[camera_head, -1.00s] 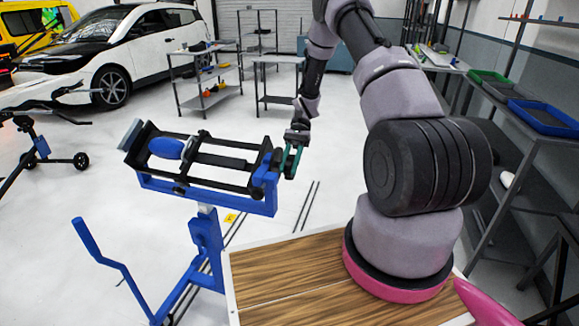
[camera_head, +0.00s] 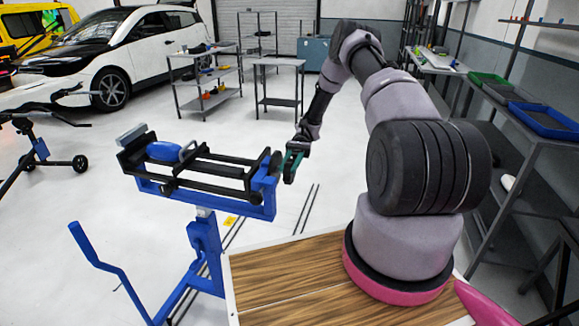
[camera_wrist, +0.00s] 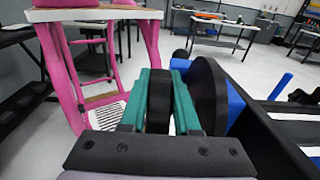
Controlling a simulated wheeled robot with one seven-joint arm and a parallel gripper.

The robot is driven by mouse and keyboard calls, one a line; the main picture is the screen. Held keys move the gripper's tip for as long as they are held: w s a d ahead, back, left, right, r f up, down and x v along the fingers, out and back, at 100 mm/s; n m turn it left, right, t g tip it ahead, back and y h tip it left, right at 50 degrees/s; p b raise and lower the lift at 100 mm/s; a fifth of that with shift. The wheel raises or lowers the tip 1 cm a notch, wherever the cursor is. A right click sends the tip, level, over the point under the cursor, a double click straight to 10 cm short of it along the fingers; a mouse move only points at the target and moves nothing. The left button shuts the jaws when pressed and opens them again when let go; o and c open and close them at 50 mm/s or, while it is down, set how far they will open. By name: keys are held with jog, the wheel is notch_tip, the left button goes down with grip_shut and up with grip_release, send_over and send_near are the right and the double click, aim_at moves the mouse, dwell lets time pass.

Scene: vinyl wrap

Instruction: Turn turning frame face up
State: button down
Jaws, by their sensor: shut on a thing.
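The turning frame (camera_head: 225,172) is a long black frame with rails, carried on a blue stand (camera_head: 204,245) at left centre in the head view. A blue oval piece (camera_head: 163,151) and a small grey loop (camera_head: 188,150) show on it. A black disc (camera_wrist: 208,95) at its near end fills the middle of the wrist view. My gripper (camera_head: 294,160), with teal fingers, is at the frame's right end. In the wrist view the fingers (camera_wrist: 158,98) are shut on a black knob-like part beside the disc. Which face is up is unclear.
A blue bent lever (camera_head: 98,252) sticks out left of the stand. Shelving with trays (camera_head: 545,120) runs along the right. Open floor lies behind the frame.

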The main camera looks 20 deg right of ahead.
jog(key=shift+w+d+g+y, duration=0.1)
jog(key=shift+g+y, duration=0.2)
jog(key=shift+g, duration=0.1)
dwell(0.4)
jog(key=c, duration=0.6)
grip_release()
jog(key=shift+c, duration=0.2)
